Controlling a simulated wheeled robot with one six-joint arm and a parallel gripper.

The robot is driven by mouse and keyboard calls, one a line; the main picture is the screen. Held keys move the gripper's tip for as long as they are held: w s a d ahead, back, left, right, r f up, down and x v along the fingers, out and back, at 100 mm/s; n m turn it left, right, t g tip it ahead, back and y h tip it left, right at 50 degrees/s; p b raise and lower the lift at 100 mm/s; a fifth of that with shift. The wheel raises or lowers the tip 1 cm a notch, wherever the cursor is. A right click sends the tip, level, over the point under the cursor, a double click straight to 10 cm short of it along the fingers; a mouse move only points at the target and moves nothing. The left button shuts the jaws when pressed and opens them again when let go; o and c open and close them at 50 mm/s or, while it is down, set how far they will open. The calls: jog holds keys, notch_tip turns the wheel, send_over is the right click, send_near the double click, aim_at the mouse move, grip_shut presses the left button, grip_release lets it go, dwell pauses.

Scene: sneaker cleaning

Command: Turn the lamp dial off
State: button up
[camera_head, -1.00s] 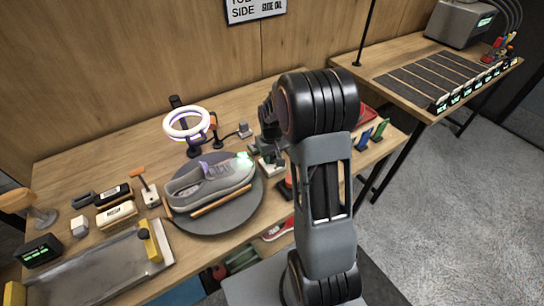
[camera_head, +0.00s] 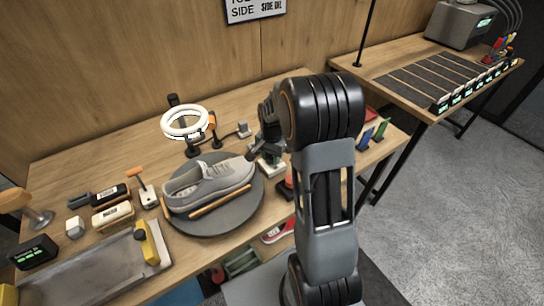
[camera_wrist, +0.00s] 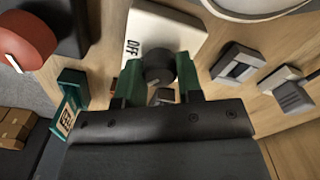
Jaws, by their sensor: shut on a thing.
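The lamp dial is a dark round knob (camera_wrist: 160,68) on a white plate (camera_wrist: 165,28) marked "OFF" in the wrist view. My gripper (camera_wrist: 158,80) is shut on the knob, with one green-sided finger on each side. The ring lamp (camera_head: 184,122) stands at the back of the table in the head view, above and behind the grey sneaker (camera_head: 210,182). The sneaker sits on a round dark turntable (camera_head: 240,212) and shows no coloured light. In the head view my arm partly hides the dial area.
A red round knob (camera_wrist: 27,42) and a small green-sided box (camera_wrist: 70,105) lie left of the dial in the wrist view. Grey switch-like pieces (camera_wrist: 237,65) lie to its right. Brushes and a metal tray (camera_head: 95,268) occupy the table's left side.

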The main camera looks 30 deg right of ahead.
aim_at(272, 156)
jog(key=m, duration=0.5)
jog(key=shift+m+b, duration=0.3)
jog(key=m, duration=0.5)
jog(key=shift+m, duration=0.3)
jog(key=o, duration=0.9)
jog(key=shift+r, duration=0.1)
notch_tip(272, 156, up, 14)
jog(key=shift+f, duration=0.15)
dwell(0.6)
